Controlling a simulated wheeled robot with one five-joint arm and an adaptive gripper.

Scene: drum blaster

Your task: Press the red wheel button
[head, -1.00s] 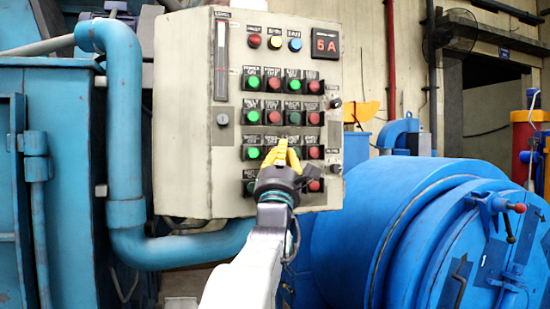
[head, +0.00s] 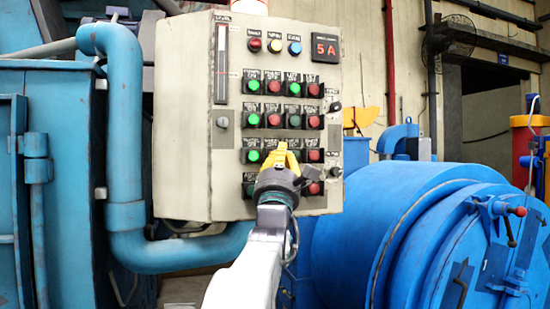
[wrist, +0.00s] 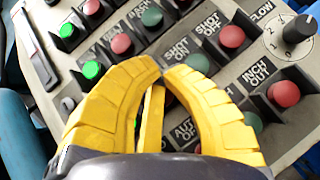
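The control panel (head: 190,110) holds rows of green and red buttons with small black labels. I cannot read a wheel label in either view, so I cannot tell which red button is the wheel one. Red buttons include one in the upper row (head: 274,88), one in the row below (head: 274,120) and one at the right (head: 314,155). My yellow-fingered gripper (head: 282,146) is in front of the panel's lower middle and hides some buttons. In the wrist view my gripper (wrist: 161,70) has its fingertips together, empty. Contact with the panel cannot be told.
In the wrist view, a red button (wrist: 231,36) marked SHOT OFF and another (wrist: 284,94) marked INCH OUT lie right of the fingers. A blue drum (head: 400,230) stands at the right. A thick blue pipe (head: 124,150) runs left of and below the panel.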

